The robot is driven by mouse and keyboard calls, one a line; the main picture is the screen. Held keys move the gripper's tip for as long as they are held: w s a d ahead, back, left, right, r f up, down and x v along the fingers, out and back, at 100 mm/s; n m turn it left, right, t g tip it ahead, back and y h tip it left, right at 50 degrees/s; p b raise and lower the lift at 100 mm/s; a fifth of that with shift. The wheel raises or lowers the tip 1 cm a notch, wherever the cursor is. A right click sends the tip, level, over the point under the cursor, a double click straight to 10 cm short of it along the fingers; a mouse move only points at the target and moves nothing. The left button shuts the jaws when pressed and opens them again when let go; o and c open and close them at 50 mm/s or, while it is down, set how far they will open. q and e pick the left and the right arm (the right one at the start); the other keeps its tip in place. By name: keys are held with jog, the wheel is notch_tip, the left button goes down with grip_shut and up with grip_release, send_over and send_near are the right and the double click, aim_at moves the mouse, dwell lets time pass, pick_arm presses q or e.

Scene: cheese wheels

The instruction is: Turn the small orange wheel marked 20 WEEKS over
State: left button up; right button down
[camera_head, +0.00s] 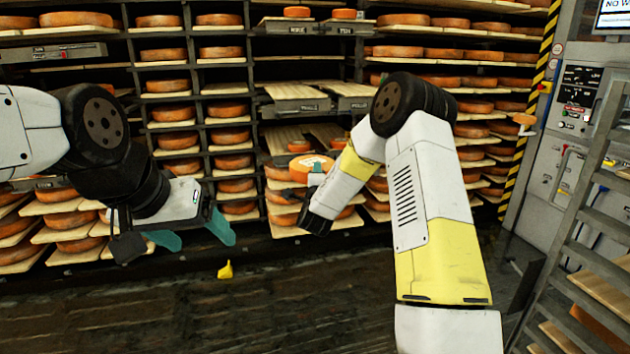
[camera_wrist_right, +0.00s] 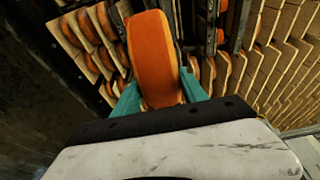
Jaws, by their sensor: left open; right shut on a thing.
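An orange cheese wheel (camera_head: 299,174) with a pale patch on it shows beside my right gripper (camera_head: 316,178) in the head view, in front of the shelves. In the right wrist view the orange wheel (camera_wrist_right: 153,55) sits between the two teal fingers of my right gripper (camera_wrist_right: 160,97), which is shut on it. There its orange rim faces the camera, and no lettering shows. I cannot read the mark in the head view either. My left gripper (camera_head: 193,237) is open and empty, low at the left, with its teal fingers spread and apart from the wheel.
Shelves (camera_head: 208,115) full of orange wheels on boards fill the back. A smaller wheel (camera_head: 299,146) lies on a board behind the held one. A yellow object (camera_head: 225,270) lies on the dark floor. A metal rack (camera_head: 568,240) stands at the right, near a grey control cabinet (camera_head: 575,130).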

aim_at(323, 161)
jog(key=shift+m+h, duration=0.5)
jog(key=shift+h, duration=0.3)
jog(key=x, duration=1.2)
jog(key=shift+d+r, duration=0.25)
jog(key=shift+r, duration=0.15)
jog(key=w+d+r+n+y, duration=0.1)
jog(key=w+d+r, duration=0.2)
jog(key=w+r, duration=0.4)
jog(key=w+d+r+n+y, duration=0.1)
jog(key=w+d+r+y, duration=0.1)
jog(key=w+d+r, duration=0.2)
jog(key=shift+w+r, duration=1.4)
jog(key=shift+w, duration=0.95)
jog(key=shift+r, duration=0.2)
